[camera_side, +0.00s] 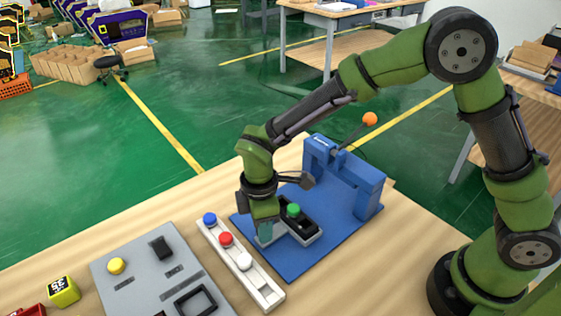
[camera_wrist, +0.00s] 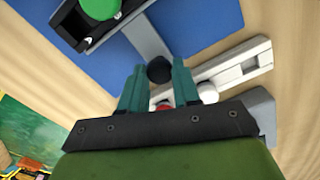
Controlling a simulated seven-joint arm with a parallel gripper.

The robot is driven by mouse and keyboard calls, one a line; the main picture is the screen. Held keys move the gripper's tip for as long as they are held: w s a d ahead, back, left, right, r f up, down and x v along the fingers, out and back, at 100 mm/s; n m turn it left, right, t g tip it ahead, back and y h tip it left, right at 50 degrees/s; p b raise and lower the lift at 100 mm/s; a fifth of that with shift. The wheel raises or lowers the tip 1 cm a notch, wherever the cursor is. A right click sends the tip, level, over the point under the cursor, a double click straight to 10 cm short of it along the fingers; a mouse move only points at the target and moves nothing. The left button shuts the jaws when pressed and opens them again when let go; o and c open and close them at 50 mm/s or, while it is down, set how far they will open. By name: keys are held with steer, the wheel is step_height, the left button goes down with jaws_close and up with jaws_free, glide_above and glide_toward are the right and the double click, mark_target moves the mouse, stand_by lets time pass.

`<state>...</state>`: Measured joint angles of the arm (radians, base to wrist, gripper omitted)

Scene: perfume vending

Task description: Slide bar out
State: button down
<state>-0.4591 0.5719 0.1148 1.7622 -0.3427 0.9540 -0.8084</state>
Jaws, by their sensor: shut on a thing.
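A grey bar (camera_wrist: 147,36) runs out from the black holder (camera_wrist: 72,25) over the blue base in the wrist view, with a dark round knob (camera_wrist: 159,69) at its near end. My gripper (camera_wrist: 159,88) has its two teal fingers on either side of this knob and is shut on it. In the side view my gripper (camera_side: 265,235) points down beside the black holder (camera_side: 313,228), between it and the white rail. A green ball (camera_side: 293,210) sits on the holder. My fingers hide most of the bar and knob in the side view.
A white rail (camera_side: 267,294) with blue (camera_side: 210,219), red (camera_side: 226,238) and white (camera_side: 244,261) balls lies close left of my gripper. A blue press (camera_side: 369,192) with an orange-knobbed lever (camera_side: 370,119) stands behind. A grey panel (camera_side: 140,275) lies further left.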

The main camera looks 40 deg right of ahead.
steer(key=shift+a, duration=0.45)
steer(key=c, duration=0.8)
jaws_free()
steer(key=shift+d, duration=0.15)
steer(key=shift+r, duration=0.55)
step_height(320, 180, up, 16)
steer(key=shift+f, duration=0.1)
